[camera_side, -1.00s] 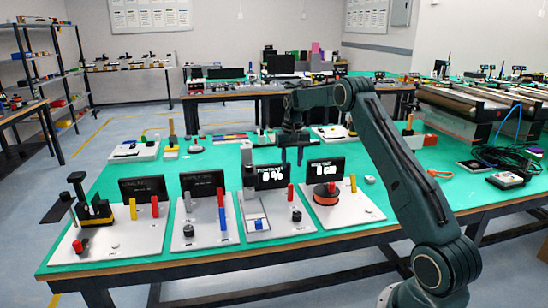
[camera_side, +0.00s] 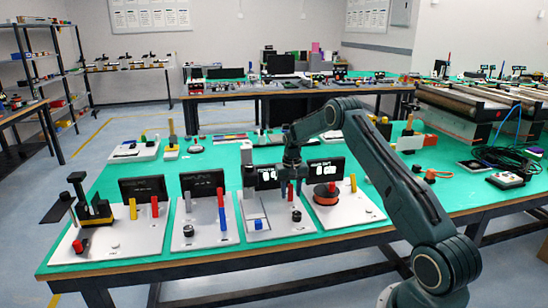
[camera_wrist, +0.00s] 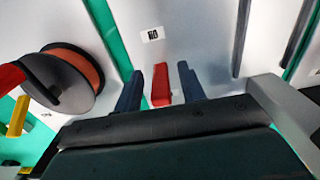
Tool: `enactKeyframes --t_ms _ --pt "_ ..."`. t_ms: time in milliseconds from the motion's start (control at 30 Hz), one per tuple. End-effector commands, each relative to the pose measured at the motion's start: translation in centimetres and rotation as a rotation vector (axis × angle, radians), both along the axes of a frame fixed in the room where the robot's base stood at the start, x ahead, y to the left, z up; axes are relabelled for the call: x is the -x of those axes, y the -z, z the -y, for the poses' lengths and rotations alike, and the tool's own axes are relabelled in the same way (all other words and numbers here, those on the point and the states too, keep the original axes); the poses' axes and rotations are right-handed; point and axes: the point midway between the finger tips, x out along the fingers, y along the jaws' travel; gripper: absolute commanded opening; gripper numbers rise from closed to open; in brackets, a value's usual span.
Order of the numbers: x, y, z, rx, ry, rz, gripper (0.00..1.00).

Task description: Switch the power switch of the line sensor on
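Four grey boards with screens stand in a row on the green table. Their labels are too small to tell which is the line sensor. My gripper (camera_side: 291,188) is low over the third board (camera_side: 275,229). In the wrist view my gripper's two dark fingers (camera_wrist: 160,90) are open, one on each side of a red lever (camera_wrist: 160,85), with a gap to each. That board's screen (camera_side: 267,176) is lit and partly hidden by my gripper.
The fourth board, with an orange spool (camera_side: 325,194) and a lit screen (camera_side: 326,169), stands close to the right; the spool also shows in the wrist view (camera_wrist: 88,65). A grey post (camera_side: 248,160) rises left of my gripper. A black knob (camera_side: 296,216) stands in front.

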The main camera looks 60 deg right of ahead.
Motion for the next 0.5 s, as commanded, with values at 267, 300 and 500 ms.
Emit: enactKeyframes --t_ms 267,300,500 --pt "0.0 0.53 0.0 0.001 0.0 0.001 0.4" --pt "0.0 0.52 0.0 0.001 0.0 0.001 0.4" --pt "0.0 0.51 0.0 0.0 0.0 0.0 0.18"
